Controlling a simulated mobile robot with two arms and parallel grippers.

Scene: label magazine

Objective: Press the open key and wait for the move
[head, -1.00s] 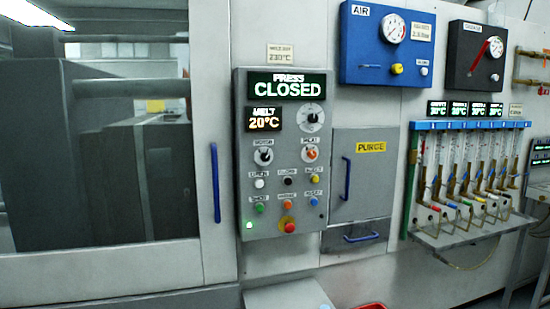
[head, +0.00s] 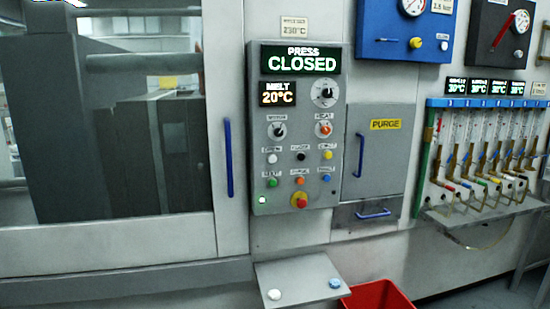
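The grey control panel (head: 262,132) is on the machine front in the head view. Its top display (head: 300,58) reads PRESS CLOSED, and the smaller display (head: 278,93) reads MELT 20°C. The white open key (head: 273,158) is in the left column of keys, under the label OPEN. A black key (head: 300,156) and a yellow key (head: 327,155) are in the same row. A green lamp (head: 262,200) is lit at the lower left of the panel. Neither of my grippers is in view.
A large window door with a blue handle (head: 228,158) is left of the panel. A purge door (head: 386,160) is to its right. Below, a grey shelf (head: 300,275) with two round buttons sticks out beside a red bin (head: 378,296). Flow tubes (head: 480,150) stand at right.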

